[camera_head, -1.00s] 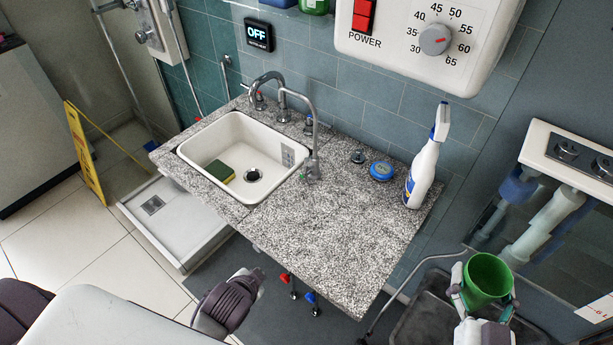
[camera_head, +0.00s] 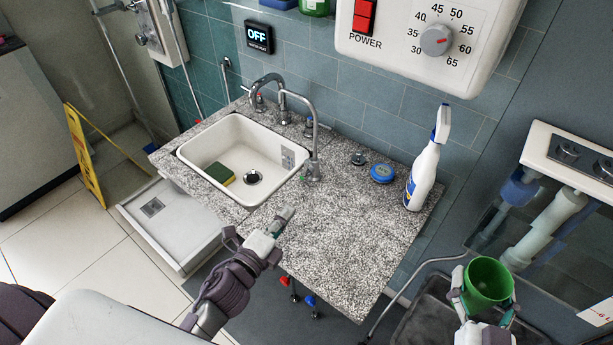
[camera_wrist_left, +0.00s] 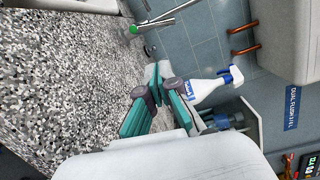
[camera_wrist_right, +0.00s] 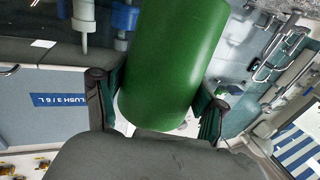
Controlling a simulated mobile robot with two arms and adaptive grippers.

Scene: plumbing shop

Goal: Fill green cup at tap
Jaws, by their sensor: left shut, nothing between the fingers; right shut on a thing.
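The green cup (camera_head: 488,281) is upright at the lower right, off the counter's right end. My right gripper (camera_head: 486,304) is shut around its sides; the cup (camera_wrist_right: 172,62) fills the middle of the right wrist view between the fingers. The tap (camera_head: 282,95) has a curved spout over the white sink (camera_head: 205,160). A second, slimmer tap (camera_head: 314,140) stands at the sink's right rim.
A sponge (camera_head: 219,173) lies in the sink. A blue tin (camera_head: 382,173) and a white spray bottle (camera_head: 423,180) stand at the counter's back right. The granite counter (camera_head: 350,235) is clear in the middle. A panel above reads OFF (camera_head: 259,37).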

